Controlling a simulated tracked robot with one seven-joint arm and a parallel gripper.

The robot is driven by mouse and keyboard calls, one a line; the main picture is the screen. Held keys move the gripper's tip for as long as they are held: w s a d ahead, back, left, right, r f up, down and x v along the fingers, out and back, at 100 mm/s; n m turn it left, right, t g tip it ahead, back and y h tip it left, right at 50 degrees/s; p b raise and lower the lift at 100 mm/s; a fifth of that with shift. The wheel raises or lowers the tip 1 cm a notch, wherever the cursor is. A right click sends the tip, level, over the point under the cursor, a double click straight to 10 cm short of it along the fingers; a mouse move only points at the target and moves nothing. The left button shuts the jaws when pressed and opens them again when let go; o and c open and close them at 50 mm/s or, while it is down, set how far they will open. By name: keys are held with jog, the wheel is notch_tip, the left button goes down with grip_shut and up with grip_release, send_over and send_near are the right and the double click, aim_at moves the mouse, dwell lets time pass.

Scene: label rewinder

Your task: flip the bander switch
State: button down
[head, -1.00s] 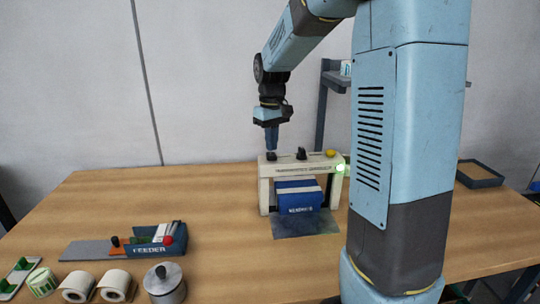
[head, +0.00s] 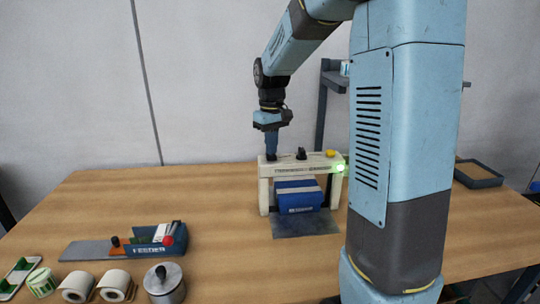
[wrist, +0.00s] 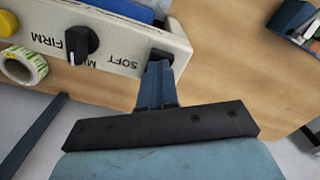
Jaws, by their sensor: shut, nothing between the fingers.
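The bander (head: 264,172) is a cream arch-shaped machine on the table, with a blue block (head: 299,195) under its arch. Its top panel (wrist: 115,50) carries a black dial marked FIRM and SOFT (wrist: 82,42) and a yellow button (wrist: 8,22). The black switch (wrist: 160,57) sits at the panel's end beside SOFT. My gripper (head: 271,158) is shut and empty, pointing down with its tips at the switch. In the wrist view the fingertips (wrist: 158,68) partly cover the switch; I cannot tell contact or which way it is tipped. A green lamp (head: 340,168) glows at the bander's right end.
A blue feeder tray (head: 160,244) stands at the left front, with label rolls (head: 77,288) and a lidded metal pot (head: 164,281) near it. A dark tray (head: 478,174) lies at the right. The table between feeder and bander is clear.

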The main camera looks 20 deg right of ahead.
jog(key=shift+f, duration=0.45)
dwell(0.3)
jog(key=shift+r, duration=3.5)
jog(key=shift+s+r, duration=0.1)
jog(key=shift+s, duration=0.1)
jog(key=s+r+m+t, duration=0.1)
jog(key=s+m+t, duration=0.2)
jog(key=s, duration=2.3)
jog(key=t, duration=0.2)
jog(key=shift+s+a+m+t, duration=0.25)
jog(key=shift+s+m+t, duration=0.05)
jog(key=shift+s+m, duration=0.1)
